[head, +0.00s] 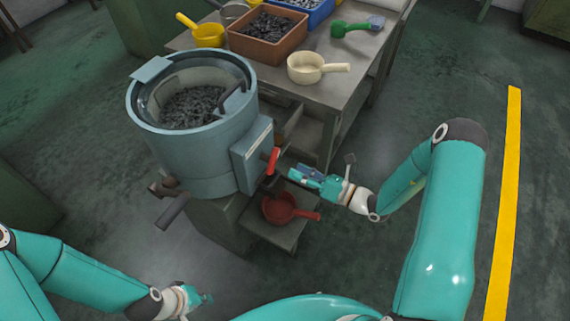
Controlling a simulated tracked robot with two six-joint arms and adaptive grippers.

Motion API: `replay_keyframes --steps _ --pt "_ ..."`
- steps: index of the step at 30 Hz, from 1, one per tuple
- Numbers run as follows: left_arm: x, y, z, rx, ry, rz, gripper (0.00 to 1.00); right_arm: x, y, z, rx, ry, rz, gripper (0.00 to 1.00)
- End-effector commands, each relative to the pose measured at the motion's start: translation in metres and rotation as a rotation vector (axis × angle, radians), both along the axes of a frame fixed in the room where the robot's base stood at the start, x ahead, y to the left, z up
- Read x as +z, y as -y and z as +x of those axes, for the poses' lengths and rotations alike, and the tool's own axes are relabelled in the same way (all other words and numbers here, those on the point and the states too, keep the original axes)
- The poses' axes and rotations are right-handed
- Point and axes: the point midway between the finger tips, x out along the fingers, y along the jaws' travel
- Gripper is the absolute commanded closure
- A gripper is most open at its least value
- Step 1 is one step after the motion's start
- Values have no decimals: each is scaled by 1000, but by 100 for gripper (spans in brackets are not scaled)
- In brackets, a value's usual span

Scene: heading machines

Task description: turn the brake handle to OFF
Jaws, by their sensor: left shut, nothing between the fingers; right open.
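The brake handle (273,160) is a short red lever on the right side of the heading machine (180,147), beside a grey box with a pale label plate (258,138). The lever points upward with a slight tilt; the label's wording is too small to read. My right gripper (294,173) is open, just right of the lever and slightly below its top. I cannot tell whether its fingertips touch the lever. My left gripper (208,299) is shut and empty, low in the view, well in front of the machine.
A red scoop (280,208) lies on a low ledge below the lever. A bench (345,85) behind holds an orange-brown bin (268,52), a blue bin (318,12), and yellow, cream and green scoops. Open floor lies right, up to a yellow line (507,190).

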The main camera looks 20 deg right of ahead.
Motion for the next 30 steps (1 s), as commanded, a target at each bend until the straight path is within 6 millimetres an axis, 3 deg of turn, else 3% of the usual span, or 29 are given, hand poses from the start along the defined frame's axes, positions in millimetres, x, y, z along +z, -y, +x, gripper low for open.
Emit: replay_keyframes --steps 8,23,26,30 --pt "0 0 0 0 0 0 100 0 19 -25 -1 -1 0 52" --pt "-1 0 0 0 0 0 100 0 20 -26 1 0 0 52" --pt "0 0 0 0 0 0 100 -1 15 -28 18 -4 -7 52" --pt "4 0 0 0 0 0 100 -4 -15 -43 142 -24 -60 52"
